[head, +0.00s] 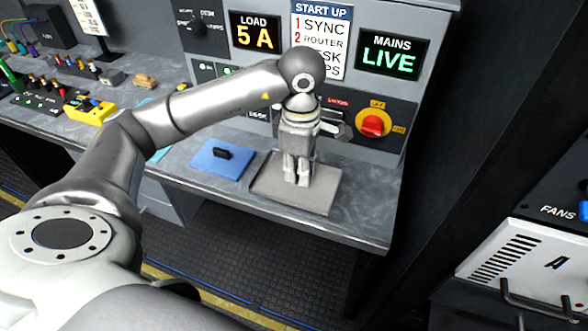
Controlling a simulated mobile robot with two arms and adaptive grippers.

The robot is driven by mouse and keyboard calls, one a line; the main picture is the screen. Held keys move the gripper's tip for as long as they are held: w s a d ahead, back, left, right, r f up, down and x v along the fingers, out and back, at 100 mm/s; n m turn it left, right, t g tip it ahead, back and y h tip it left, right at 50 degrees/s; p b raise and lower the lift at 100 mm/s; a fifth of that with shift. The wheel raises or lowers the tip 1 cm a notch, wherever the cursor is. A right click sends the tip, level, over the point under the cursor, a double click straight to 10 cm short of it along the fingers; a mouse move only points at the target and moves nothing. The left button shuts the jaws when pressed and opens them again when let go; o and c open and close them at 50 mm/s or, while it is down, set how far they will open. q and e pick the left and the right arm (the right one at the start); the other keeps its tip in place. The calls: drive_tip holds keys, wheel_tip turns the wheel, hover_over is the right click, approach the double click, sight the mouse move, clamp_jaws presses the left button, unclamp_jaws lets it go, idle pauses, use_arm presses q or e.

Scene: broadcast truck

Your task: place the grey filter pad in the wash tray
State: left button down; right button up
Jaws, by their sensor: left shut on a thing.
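A flat grey rectangular slab (323,190), which looks like the grey filter pad, is at the right front end of the desk, below the control panel. My left gripper (297,182) points down over its middle, with its fingers shut at the slab's upper face. The fingers hide the part they grip. I cannot tell whether the slab rests on the desk or is a little above it. I cannot make out a separate wash tray. My right gripper is not in view.
A blue pad (208,158) with a black handle lies left of the grey slab. The control panel (372,90), with a red rotary switch (373,123), stands behind. A yellow box (90,111) and small parts lie farther left. A vented unit (510,256) marked A is at right.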

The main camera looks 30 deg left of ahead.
use_arm(q)
drive_tip(key=w+a, duration=0.1)
drive_tip(key=w+a+f+p, duration=0.1)
drive_tip(key=w, duration=0.1)
drive_tip(key=w+a+f, duration=0.1)
drive_tip(key=a, duration=0.1)
drive_tip(key=shift+w+a+f+p, duration=0.1)
drive_tip(key=shift+w+f+p, duration=0.15)
drive_tip(key=shift+w+p, duration=0.15)
drive_tip(key=w+a+f, duration=0.1)
drive_tip(key=f, duration=0.1)
drive_tip(key=w+a+f+p, duration=0.1)
drive_tip(key=f, duration=0.1)
drive_tip(key=w+f, duration=0.1)
drive_tip(key=f, duration=0.1)
drive_tip(key=shift+w+a+p, duration=0.25)
drive_tip(key=shift+a+p, duration=0.05)
drive_tip(key=shift+a, duration=0.1)
drive_tip(key=shift+a+f+p, duration=0.1)
drive_tip(key=shift+f+p, duration=0.15)
drive_tip(key=shift+p, duration=0.05)
wheel_tip(320, 180, down, 2)
drive_tip(key=shift+f+p, duration=0.1)
drive_tip(key=shift+p, duration=0.55)
drive_tip(key=shift+w+f, duration=0.1)
drive_tip(key=shift+f, duration=0.2)
